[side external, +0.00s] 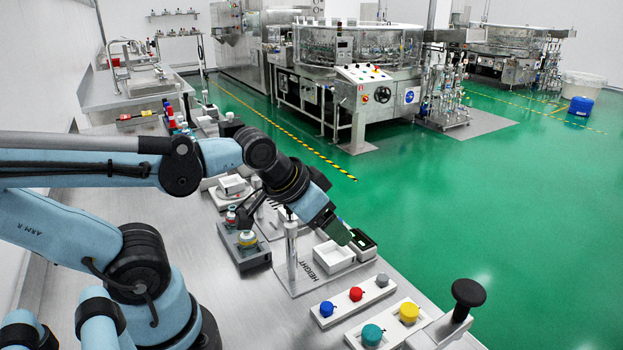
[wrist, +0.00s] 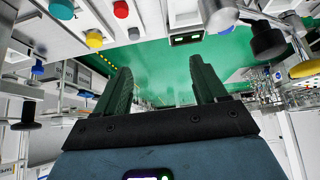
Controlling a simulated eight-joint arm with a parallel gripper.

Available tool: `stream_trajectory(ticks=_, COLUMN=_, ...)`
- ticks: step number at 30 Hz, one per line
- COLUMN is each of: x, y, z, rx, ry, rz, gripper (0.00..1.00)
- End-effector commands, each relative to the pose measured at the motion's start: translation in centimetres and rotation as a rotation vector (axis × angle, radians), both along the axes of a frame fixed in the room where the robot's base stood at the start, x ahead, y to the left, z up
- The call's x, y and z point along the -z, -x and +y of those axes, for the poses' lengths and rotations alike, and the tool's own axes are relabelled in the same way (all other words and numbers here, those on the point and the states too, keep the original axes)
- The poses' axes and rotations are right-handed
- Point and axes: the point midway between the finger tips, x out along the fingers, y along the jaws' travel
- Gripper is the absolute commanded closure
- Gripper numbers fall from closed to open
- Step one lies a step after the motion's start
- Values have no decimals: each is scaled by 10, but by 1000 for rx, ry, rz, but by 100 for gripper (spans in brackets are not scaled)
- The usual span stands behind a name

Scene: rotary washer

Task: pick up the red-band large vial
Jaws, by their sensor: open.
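A small vial with a red band (side external: 231,215) stands in the grey rack (side external: 255,262) on the bench in the side external view. It is small there, so I cannot tell its size for certain. A vial with a yellow band (side external: 247,239) stands in front of it in the same rack. I cannot make out the red-band vial in the wrist view.
A metal post (side external: 291,245) rises from a plate marked HEIGHT, close to my gripper. A white tray (side external: 334,258) and a dark device (side external: 363,243) sit to its right. Button boxes (side external: 355,294) and a black-knobbed post (side external: 468,293) line the front right.

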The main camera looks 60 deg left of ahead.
Motion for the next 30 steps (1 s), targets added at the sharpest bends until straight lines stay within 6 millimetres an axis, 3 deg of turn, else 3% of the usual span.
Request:
stream_trajectory(ticks=5, x=-9, y=0, z=0, rx=0, ry=0, rz=0, gripper=29)
stream_trajectory(ticks=14, x=-58, y=0, z=0, rx=0, ry=0, rz=0, gripper=29)
stream_trajectory(ticks=23, x=-63, y=-2, z=66, rx=-122, ry=-45, rz=154, gripper=29)
stream_trajectory(ticks=30, x=-64, y=15, z=147, rx=-246, ry=-34, rz=347, gripper=29)
